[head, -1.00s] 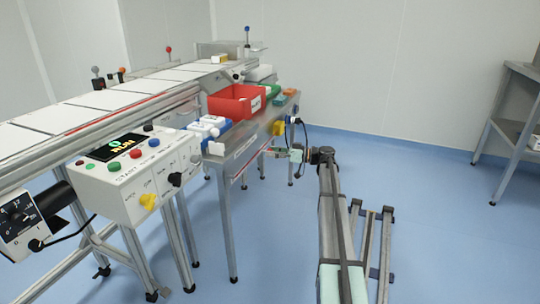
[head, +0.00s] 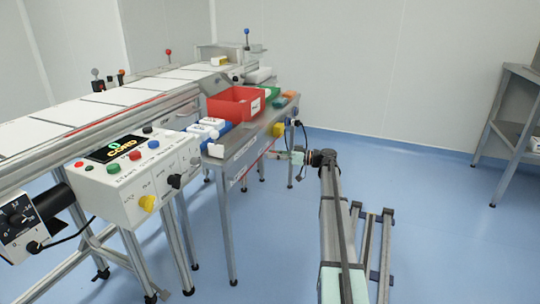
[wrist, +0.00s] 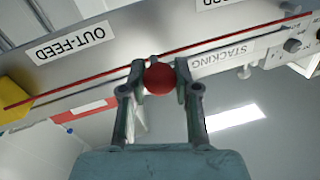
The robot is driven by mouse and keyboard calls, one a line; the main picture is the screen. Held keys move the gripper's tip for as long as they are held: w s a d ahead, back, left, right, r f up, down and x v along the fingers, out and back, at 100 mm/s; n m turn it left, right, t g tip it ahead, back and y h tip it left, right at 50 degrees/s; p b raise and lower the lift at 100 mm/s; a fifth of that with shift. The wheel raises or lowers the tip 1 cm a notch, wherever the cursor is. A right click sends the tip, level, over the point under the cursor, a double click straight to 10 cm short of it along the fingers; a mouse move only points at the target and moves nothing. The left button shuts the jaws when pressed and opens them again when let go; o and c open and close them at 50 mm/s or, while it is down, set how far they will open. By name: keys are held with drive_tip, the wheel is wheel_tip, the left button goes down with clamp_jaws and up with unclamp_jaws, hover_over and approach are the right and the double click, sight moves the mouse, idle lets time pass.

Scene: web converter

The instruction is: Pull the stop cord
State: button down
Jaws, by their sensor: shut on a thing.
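The red ball (wrist: 160,79) of the stop cord sits between the two fingers of my gripper (wrist: 160,82) in the wrist view. The fingers are shut on it, one on each side. The red cord (wrist: 230,37) runs along the metal side of the bench, behind the ball. In the head view my gripper (head: 275,154) is beside the bench's right side; the ball is too small to make out there. The control box (head: 135,180) stands at left, and its display (head: 117,148) reads "0" and "CORD" in yellow.
The bench (head: 240,150) carries a red bin (head: 232,104) and blue and green items. A yellow part (wrist: 14,100) is on its side near the OUT-FEED label (wrist: 72,42). A rack (head: 505,130) stands far right; open floor lies between.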

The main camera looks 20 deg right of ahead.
drive_tip(key=shift+s+d, duration=0.2)
drive_tip(key=shift+s, duration=0.05)
drive_tip(key=c, duration=0.8)
unclamp_jaws()
drive_tip(key=v, duration=1.2)
